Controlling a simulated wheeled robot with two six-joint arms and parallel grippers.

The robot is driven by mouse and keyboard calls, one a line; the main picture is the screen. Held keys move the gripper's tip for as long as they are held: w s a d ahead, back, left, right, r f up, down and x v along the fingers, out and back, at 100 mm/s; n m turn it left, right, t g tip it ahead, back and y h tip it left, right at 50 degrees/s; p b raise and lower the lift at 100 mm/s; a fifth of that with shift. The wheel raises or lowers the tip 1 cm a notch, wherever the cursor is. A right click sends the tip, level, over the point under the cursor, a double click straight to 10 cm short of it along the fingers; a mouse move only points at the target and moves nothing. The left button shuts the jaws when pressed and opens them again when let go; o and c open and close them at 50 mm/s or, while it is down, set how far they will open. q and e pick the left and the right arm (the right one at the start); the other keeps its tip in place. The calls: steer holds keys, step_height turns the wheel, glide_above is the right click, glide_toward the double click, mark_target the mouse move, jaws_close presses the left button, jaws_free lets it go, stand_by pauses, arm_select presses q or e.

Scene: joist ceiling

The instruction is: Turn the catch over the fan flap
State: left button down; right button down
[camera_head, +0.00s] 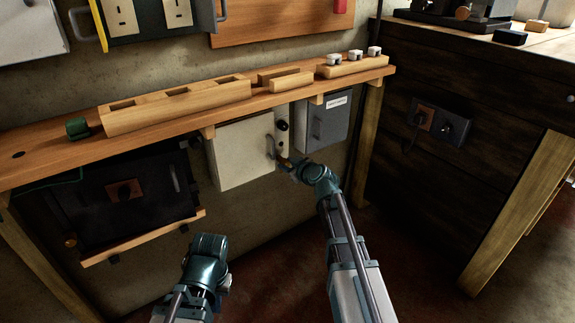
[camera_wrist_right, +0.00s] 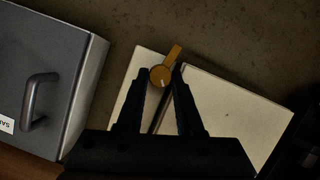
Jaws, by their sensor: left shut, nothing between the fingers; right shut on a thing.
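The fan flap is a cream panel (camera_head: 238,160) below the wooden shelf, with a grey bar handle near its right edge. It looks shut. It also shows in the right wrist view (camera_wrist_right: 240,110). The catch is a brass-coloured round knob with a tab (camera_wrist_right: 160,75), at the panel's edge; its tab points up and slightly right in that view. My right gripper (camera_head: 285,162) is at the panel's right edge, its fingers shut on the catch. My left gripper (camera_head: 208,245) is low in front, apart from the panel; its fingers are mostly hidden.
A grey box (camera_head: 328,122) with a handle hangs right of the flap; it also shows in the wrist view (camera_wrist_right: 45,75). A black door (camera_head: 130,205) is on the left. The shelf (camera_head: 70,150) above carries wooden blocks. The floor in front looks clear.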

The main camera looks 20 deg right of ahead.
steer(key=shift+w+d+m+g+y, duration=0.1)
steer(key=shift+d+m+g+y, duration=0.15)
steer(key=shift+m+y, duration=0.6)
steer(key=m+y, duration=0.1)
steer(key=m, duration=0.2)
steer(key=shift+f+g, duration=0.15)
steer(key=shift+g, duration=0.2)
steer(key=m+y+b, duration=0.2)
steer(key=m, duration=0.1)
steer(key=shift+d+f+y, duration=0.15)
steer(key=shift+d+y, duration=0.05)
steer(key=shift+y, duration=0.05)
steer(key=shift+m+y+b, duration=0.9)
steer(key=shift+m+b, duration=0.4)
steer(key=shift+m, duration=0.25)
steer(key=c, duration=0.5)
jaws_free()
steer(key=shift+c, duration=0.2)
steer(key=shift+d, duration=0.1)
